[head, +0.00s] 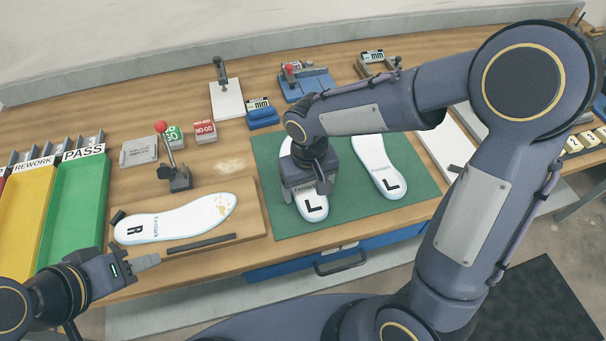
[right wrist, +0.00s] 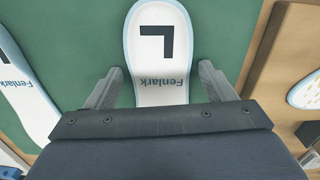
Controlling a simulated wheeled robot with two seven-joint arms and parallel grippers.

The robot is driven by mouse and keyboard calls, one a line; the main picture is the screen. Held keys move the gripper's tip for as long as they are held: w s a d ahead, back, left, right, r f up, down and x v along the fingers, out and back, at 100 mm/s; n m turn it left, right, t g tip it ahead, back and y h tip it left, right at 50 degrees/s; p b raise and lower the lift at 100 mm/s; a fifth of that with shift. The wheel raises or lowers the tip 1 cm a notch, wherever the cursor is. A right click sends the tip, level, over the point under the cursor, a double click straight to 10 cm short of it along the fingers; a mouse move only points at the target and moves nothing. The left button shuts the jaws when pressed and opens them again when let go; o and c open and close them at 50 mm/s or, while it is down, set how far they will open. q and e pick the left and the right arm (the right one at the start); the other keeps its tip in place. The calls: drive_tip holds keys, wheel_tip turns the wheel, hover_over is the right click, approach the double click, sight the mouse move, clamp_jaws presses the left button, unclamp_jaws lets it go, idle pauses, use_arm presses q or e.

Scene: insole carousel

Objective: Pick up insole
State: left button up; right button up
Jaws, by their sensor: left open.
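Two white insoles marked L lie on a green mat (head: 347,205). My right gripper (head: 308,190) is low over the left one (head: 313,211) and hides its middle. In the right wrist view this insole (right wrist: 161,88) lies between the two fingers of my right gripper (right wrist: 161,74), which are open with a gap on each side. The other L insole (head: 381,166) lies to the right on the mat; part of it shows in the wrist view (right wrist: 22,92). An insole marked R (head: 176,222) lies on a wooden board at left. My left gripper (head: 150,262) is open and empty near the table's front edge.
A green PASS bin (head: 75,205) and a yellow REWORK bin (head: 28,215) stand at far left. A red-knobbed clamp (head: 178,176) rises behind the board (head: 256,232). Gauges and a white plate (head: 226,98) stand at the back.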

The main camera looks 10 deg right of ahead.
drive_tip(key=c, duration=0.8)
drive_tip(key=shift+o, duration=0.2)
drive_tip(key=shift+r, duration=0.15)
